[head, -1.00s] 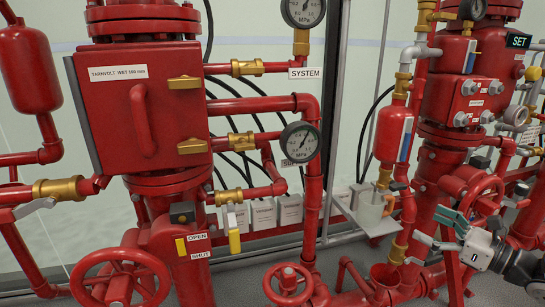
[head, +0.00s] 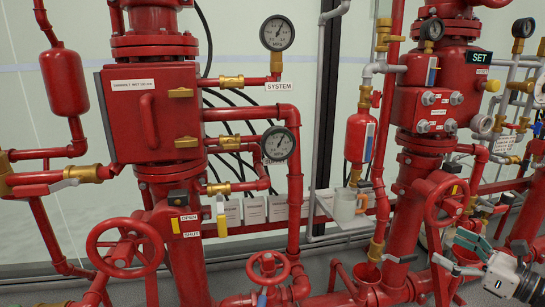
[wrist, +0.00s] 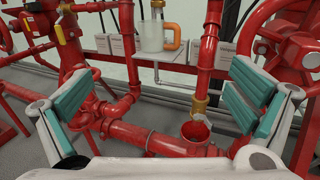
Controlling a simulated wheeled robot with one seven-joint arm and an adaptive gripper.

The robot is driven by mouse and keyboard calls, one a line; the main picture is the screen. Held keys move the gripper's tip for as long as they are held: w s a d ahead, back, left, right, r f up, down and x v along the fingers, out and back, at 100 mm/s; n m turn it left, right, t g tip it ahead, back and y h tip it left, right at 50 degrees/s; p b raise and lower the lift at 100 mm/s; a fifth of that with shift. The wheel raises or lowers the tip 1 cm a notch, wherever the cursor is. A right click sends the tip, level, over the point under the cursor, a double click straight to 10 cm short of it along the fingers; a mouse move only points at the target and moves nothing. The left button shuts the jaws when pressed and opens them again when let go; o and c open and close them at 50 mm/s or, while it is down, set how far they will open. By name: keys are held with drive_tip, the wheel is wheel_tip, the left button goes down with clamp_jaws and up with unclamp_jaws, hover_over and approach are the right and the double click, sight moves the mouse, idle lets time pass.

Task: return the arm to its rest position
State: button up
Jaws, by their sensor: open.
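My gripper (head: 462,254) is at the lower right of the head view, in front of the right-hand red riser pipe. In the wrist view my gripper (wrist: 158,100) has its two teal-padded fingers spread wide apart with nothing between them. Beyond the fingers are red pipes and a red drain cup (wrist: 196,131) on the pipework. The gripper looks apart from the valves, though its exact distance from the riser is hard to tell.
A translucent jug (head: 345,206) with an orange handle stands on a small grey shelf (head: 325,228). A red handwheel (head: 447,203) is close to my gripper. The left valve box (head: 148,117) and lower handwheels (head: 124,247) are farther left. Grey floor shows at the lower left.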

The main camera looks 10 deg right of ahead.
drive_tip(key=s+a+r+n+g+y, duration=0.25)
drive_tip(key=a+n+g, duration=0.2)
drive_tip(key=a, duration=0.45)
drive_tip(key=s+a+r+n+g+y, duration=0.1)
drive_tip(key=a+r+n+g, duration=0.4)
drive_tip(key=a, duration=0.4)
drive_tip(key=s+a+r+n+g+y, duration=0.1)
drive_tip(key=s+a+r+n+g, duration=0.15)
drive_tip(key=a+n, duration=0.5)
drive_tip(key=s+a+n+g+h, duration=0.3)
drive_tip(key=s+a+n+h, duration=0.15)
drive_tip(key=s, duration=0.35)
drive_tip(key=s+a+n+g+h, duration=0.35)
drive_tip(key=s+n, duration=0.25)
drive_tip(key=s, duration=0.3)
drive_tip(key=s+d+n+t+h, duration=0.3)
drive_tip(key=s+n+h, duration=0.1)
wheel_tip(320, 180, up, 29)
drive_tip(key=t+p, duration=0.3)
drive_tip(key=p, duration=2.5)
drive_tip(key=shift+d+r+p, duration=0.15)
drive_tip(key=shift+p, duration=0.2)
